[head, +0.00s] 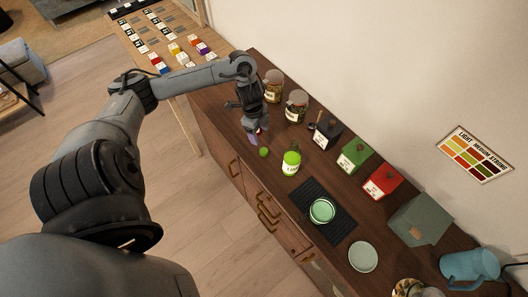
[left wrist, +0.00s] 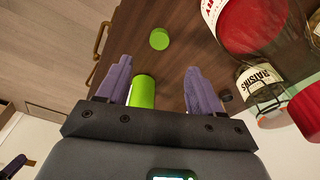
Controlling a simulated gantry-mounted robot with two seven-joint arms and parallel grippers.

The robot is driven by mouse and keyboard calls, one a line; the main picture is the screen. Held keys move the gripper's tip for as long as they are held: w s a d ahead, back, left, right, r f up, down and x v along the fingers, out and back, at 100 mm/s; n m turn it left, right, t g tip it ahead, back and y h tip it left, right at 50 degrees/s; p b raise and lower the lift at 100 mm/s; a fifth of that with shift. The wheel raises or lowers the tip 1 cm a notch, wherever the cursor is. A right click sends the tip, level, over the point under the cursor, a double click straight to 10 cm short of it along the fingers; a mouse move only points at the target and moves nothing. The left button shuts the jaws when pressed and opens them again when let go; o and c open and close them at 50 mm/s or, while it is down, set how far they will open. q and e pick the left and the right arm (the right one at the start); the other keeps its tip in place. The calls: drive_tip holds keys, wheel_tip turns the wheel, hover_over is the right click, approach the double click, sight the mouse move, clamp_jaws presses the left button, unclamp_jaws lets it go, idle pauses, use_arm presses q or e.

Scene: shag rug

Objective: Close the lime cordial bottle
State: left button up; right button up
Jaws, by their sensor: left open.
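The lime cordial bottle (head: 291,164) stands upright on the dark wood counter (head: 243,83), bright green with a pale label. A small round green cap (head: 263,152) lies on the counter to its left, near the front edge; it also shows in the left wrist view (left wrist: 159,39). My left gripper (head: 256,138) points down, above and beside the cap, with its purple fingers spread and empty. In the left wrist view a green cylinder (left wrist: 142,91), apparently the bottle, shows beyond the gap between the fingers, partly hidden.
Lidded jars (head: 296,105) and black, green (head: 354,155) and red (head: 382,183) boxes line the wall side. A black mat (head: 312,194) bears a pale green cup (head: 322,211). A saucer (head: 363,256) and blue jug (head: 470,266) stand farther right.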

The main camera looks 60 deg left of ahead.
use_arm(q)
drive_tip(key=shift+f, duration=0.1)
drive_tip(key=b, duration=0.1)
hover_over(264, 151)
drive_tip(key=a, duration=0.1)
drive_tip(key=shift+s+a+f, duration=0.1)
drive_tip(key=shift+s+f, duration=0.1)
drive_tip(key=shift+f, duration=1.15)
drive_tip(key=shift+s+f, duration=0.15)
drive_tip(key=shift+f, duration=1.2)
drive_tip(key=shift+f+b, duration=0.35)
drive_tip(key=shift+f, duration=0.2)
drive_tip(key=shift+w+d+f, duration=0.15)
drive_tip(key=shift+d+f, duration=0.05)
drive_tip(key=shift+f, duration=0.85)
drive_tip(key=shift+w+d+f, duration=0.1)
drive_tip(key=shift+d+f, duration=0.1)
drive_tip(key=shift+f, duration=0.8)
drive_tip(key=c, duration=1.1)
